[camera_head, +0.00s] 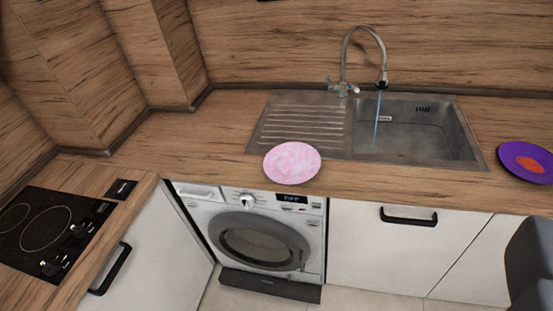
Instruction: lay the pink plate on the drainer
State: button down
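The pink plate (291,162) is round with a paler mottled pattern. It is at the front of the wooden counter, close to the counter's front edge. Its far part overlaps the front rim of the drainer in the picture; I cannot tell if it touches the drainer. The drainer (300,122) is the ribbed metal board left of the sink bowl, and its ribs are bare. My gripper's fingertips are not in view, and nothing is seen holding the plate.
The sink bowl (415,130) is right of the drainer, with a tall tap (345,65) running water. A purple plate with an orange centre (528,162) is at the far right. A hob (45,230) is at left. A dark grey shape (532,265) fills the lower right edge.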

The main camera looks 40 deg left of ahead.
aim_at(302, 129)
jog(key=z, duration=0.1)
jog(key=i, duration=1.25)
jog(key=u, duration=0.85)
jog(key=i, duration=0.6)
jog(key=u, duration=0.45)
